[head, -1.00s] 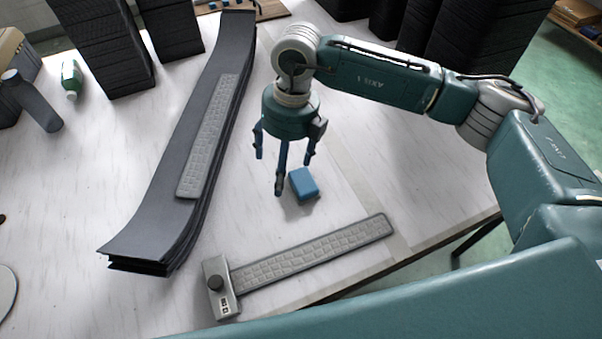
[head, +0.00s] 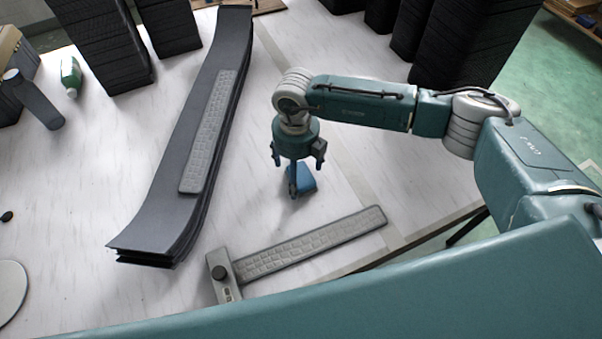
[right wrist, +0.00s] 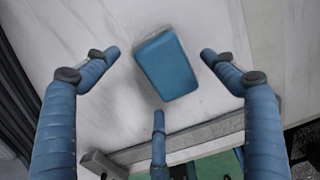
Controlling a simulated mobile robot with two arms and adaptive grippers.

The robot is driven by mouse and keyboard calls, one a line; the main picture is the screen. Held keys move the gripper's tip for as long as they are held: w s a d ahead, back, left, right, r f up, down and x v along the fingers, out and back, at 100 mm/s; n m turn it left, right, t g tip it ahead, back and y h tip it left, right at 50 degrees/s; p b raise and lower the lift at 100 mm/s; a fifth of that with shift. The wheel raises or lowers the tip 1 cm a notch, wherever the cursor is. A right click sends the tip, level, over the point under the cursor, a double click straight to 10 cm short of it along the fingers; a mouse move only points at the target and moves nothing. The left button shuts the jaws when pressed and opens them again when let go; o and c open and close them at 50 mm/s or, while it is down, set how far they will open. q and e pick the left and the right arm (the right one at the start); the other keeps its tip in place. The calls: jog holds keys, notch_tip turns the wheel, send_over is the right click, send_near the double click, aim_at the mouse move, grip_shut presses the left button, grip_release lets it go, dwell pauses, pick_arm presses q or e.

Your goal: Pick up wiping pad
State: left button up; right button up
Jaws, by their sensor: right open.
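The wiping pad (head: 304,177) is a small blue block with a greyish side. It lies on the white table, to the right of the stacked dark panels. My right gripper (head: 296,186) is above it and partly covers it in the head view. In the right wrist view the pad (right wrist: 166,66) lies between and beyond the spread fingers of my right gripper (right wrist: 160,60), with no finger visibly touching it. My right gripper is open and empty. My left gripper is not in view.
Long dark curved panels (head: 165,215) are stacked left of the pad, with a grey keypad-like strip (head: 208,130) on top. A T-shaped grey tool (head: 310,243) lies near the front edge.

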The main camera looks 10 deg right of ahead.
jog(key=shift+f, duration=0.3)
jog(key=c, duration=1.3)
jog(key=shift+o, duration=0.2)
jog(key=shift+r, duration=0.1)
notch_tip(320, 180, up, 20)
jog(key=b, duration=0.4)
jog(key=o, duration=0.6)
jog(key=shift+c, duration=0.2)
jog(key=c, duration=0.4)
jog(key=shift+c, duration=0.2)
